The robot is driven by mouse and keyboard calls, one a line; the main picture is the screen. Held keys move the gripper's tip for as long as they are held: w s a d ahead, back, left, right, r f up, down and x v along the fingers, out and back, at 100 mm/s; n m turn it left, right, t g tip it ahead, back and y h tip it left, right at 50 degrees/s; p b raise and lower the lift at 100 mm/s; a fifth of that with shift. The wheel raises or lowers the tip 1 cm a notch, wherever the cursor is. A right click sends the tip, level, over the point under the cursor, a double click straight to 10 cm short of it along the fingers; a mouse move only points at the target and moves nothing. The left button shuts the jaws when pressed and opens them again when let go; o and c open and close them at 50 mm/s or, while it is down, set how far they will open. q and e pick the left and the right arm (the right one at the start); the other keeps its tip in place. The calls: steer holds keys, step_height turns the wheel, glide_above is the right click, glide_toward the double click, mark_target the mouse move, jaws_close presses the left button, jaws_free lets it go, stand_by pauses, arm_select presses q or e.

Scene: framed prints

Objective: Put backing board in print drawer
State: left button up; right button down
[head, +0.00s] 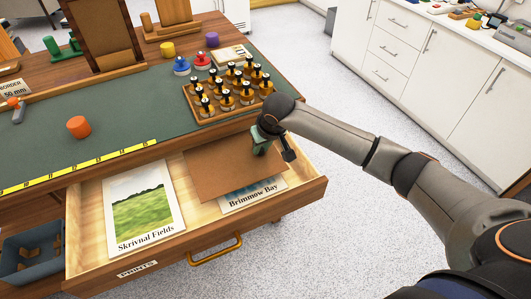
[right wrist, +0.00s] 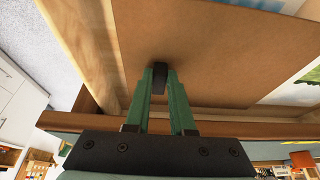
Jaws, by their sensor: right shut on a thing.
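The backing board (head: 215,170) is a plain brown sheet at the right end of the open print drawer (head: 84,238). It covers most of the Brimmow Bay print (head: 262,196), whose lower strip shows. I cannot tell whether the board rests flat or is held slightly above the print. My right gripper (head: 262,148), with green fingers, is at the board's right part. In the right wrist view, its fingers (right wrist: 160,85) are closed around a small black piece against the brown board (right wrist: 200,45). My left gripper is not in view.
The Skrivnal Fields print (head: 140,205) lies at the drawer's left. A grey bin (head: 32,262) stands left of the drawer.

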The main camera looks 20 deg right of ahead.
mark_target(265, 154)
steer(key=shift+d, duration=0.75)
step_height(265, 154, down, 3)
steer(key=shift+a+r, duration=0.1)
steer(key=shift+f, duration=0.3)
steer(key=c, duration=0.8)
jaws_free()
steer(key=shift+f, duration=0.1)
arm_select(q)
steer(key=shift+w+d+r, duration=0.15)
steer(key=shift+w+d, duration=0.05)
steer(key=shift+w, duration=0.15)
arm_select(e)
steer(key=shift+o, duration=0.2)
arm_select(q)
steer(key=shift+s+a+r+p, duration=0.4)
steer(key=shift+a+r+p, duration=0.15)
steer(key=shift+p, duration=0.25)
arm_select(e)
steer(key=v, duration=1.2)
steer(key=shift+a, duration=0.1)
